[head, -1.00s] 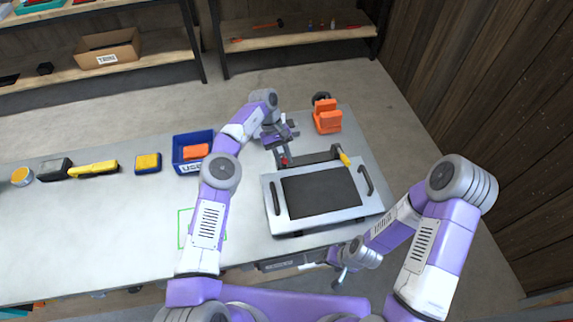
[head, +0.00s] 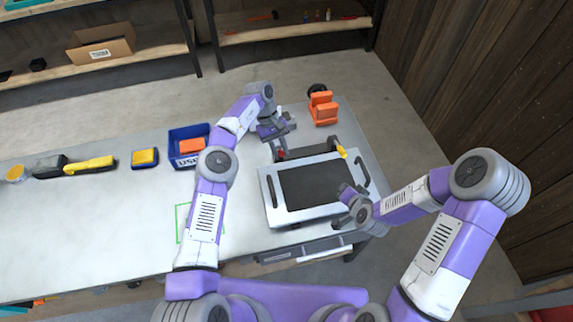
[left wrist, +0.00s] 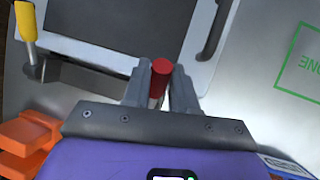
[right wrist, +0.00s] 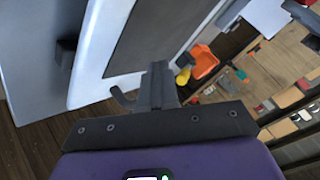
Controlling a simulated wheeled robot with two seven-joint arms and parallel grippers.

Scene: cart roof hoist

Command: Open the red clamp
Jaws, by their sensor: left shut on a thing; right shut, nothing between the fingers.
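The red clamp (head: 281,154) is a small red upright handle at the back left corner of the framed panel (head: 268,206). In the left wrist view the red clamp (left wrist: 161,72) shows as a red cylinder between the fingers. My left gripper (head: 279,150) is shut on it; the fingers hide its sides. A yellow clamp handle (head: 341,152) stands at the panel's back right, and also shows in the left wrist view (left wrist: 27,25). My right gripper (head: 345,192) is shut and empty near the panel's right side. Its closed fingers (right wrist: 158,72) show in the right wrist view.
An orange block-like stand (head: 323,108) is behind the panel. A blue bin (head: 174,158) with an orange item, a blue-yellow box (head: 145,157) and a yellow tool (head: 90,164) lie to the left. The table (head: 110,225) is clear at front left, around a green outline.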

